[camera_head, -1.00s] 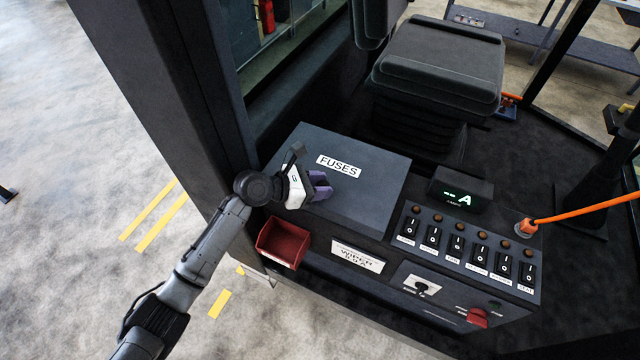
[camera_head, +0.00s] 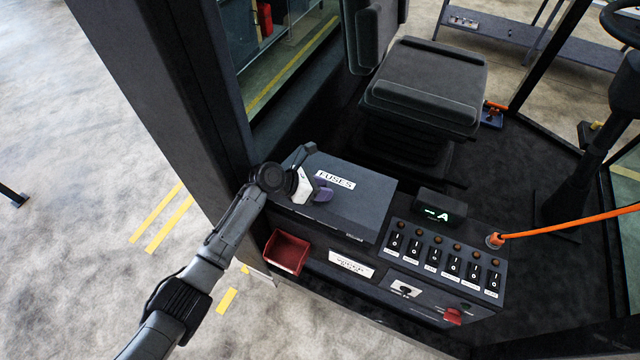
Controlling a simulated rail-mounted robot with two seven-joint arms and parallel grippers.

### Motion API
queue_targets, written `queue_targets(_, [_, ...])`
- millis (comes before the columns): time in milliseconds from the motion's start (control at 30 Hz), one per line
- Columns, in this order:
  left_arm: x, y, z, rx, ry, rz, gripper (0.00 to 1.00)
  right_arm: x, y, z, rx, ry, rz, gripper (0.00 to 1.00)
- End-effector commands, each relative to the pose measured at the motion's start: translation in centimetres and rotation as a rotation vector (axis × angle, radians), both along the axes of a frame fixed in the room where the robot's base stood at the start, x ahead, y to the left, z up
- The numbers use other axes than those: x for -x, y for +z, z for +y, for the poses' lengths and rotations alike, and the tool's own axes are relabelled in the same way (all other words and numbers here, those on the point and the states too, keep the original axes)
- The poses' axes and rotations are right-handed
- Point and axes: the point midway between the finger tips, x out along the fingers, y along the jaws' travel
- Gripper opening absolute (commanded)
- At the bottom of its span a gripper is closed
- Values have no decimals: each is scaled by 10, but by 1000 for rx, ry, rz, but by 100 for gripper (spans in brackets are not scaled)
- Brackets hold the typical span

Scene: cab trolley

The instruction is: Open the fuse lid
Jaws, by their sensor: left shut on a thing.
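The fuse lid (camera_head: 362,203) is a dark grey panel with a white FUSES label (camera_head: 336,180), on top of the console left of the switches. It looks foreshortened and slightly tilted, but I cannot tell how wide any gap under it is. My left gripper (camera_head: 322,191), with purple fingers, is at the left part of the lid, just beside the label. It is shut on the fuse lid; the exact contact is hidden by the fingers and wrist. My right gripper is not in view.
A red open bin (camera_head: 286,252) hangs on the console front, left of a white WIPER label (camera_head: 350,263). Rocker switches (camera_head: 443,262) and a small display (camera_head: 440,208) are to the right. The seat (camera_head: 425,85) stands behind; a dark pillar (camera_head: 165,90) rises at left.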

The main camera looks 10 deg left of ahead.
Motion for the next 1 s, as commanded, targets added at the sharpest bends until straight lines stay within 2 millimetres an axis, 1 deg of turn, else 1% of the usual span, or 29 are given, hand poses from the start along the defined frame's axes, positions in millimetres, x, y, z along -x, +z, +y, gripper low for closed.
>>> queue_targets(33, [-3,15,-2,-4,-2,21,0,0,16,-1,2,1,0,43])
queue_targets(133, [-8,21,-4,-19,-3,65,0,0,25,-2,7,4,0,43])
queue_targets(233, [-13,28,-6,-33,-2,109,0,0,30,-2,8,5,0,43])
queue_targets(633, [-33,50,-12,-80,-3,255,0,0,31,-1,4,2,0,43])
queue_targets(800, [-36,54,-13,-89,-3,284,0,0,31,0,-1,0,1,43])
queue_targets(1000, [-37,55,-14,-93,-3,294,0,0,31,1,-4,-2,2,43])
